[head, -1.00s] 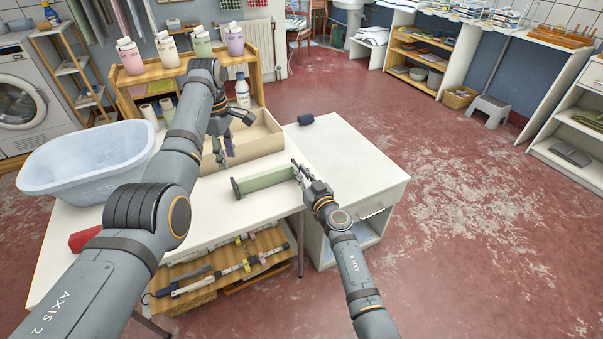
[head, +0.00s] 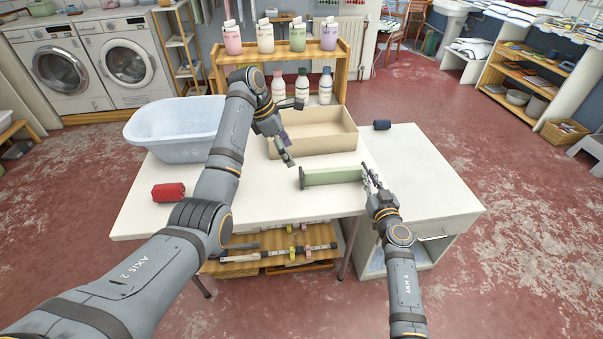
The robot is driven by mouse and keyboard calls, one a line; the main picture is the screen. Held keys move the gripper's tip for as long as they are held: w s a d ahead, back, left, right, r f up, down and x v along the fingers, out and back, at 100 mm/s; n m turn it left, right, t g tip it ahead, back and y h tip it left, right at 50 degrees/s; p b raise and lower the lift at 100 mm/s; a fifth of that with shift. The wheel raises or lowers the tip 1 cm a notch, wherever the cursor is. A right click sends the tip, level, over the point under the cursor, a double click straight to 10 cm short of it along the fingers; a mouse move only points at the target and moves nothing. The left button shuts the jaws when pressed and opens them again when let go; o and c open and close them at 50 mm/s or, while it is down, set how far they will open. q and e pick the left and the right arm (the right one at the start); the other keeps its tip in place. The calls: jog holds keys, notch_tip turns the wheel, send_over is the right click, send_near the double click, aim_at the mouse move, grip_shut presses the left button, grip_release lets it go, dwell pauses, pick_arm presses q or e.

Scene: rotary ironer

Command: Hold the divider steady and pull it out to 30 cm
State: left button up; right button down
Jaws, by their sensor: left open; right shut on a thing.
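The divider (head: 333,176) is a short pale green bar with darker green end plates. It lies along the white table near its right edge, left end plate toward the middle of the table. My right gripper (head: 372,180) is shut on the divider's right end, and its fingers hide part of that end. My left gripper (head: 287,157) is open and empty. It points down just behind and left of the divider's left end, in front of the beige box, apart from the divider as far as I can see.
An open beige box (head: 340,138) stands behind the divider. A pale blue tub (head: 172,135) and a red roll (head: 168,192) are on the left of the table (head: 270,206). A dark blue roll (head: 382,125) lies on the white cabinet (head: 425,175) at right. Bottles stand behind the box.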

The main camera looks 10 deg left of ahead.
aim_at(300, 171)
pick_arm(q)
jog(key=x, duration=1)
jog(key=shift+f, duration=0.15)
